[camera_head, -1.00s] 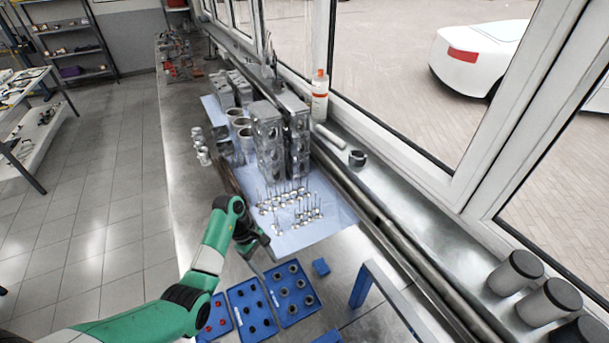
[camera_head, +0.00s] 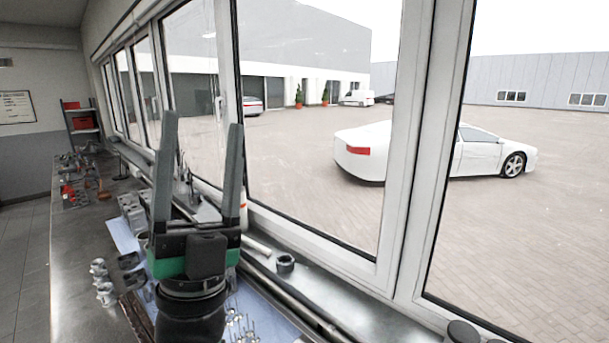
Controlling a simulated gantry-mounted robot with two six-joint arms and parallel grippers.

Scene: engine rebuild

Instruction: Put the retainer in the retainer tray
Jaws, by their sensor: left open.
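My left gripper (camera_head: 202,124) is raised close in front of the camera. Its two long grey fingers point up and stand wide apart, with nothing between them. The gripper and its wrist hide part of the bench behind. Neither the retainer nor the retainer tray can be seen in the present view. My right gripper is not in view.
Several valves (camera_head: 241,326) stand on a pale blue mat (camera_head: 274,318) at the lower edge. Grey engine parts (camera_head: 131,210) and small metal pistons (camera_head: 103,281) lie left of the gripper. A dark ring (camera_head: 285,263) sits on the sill by the windows.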

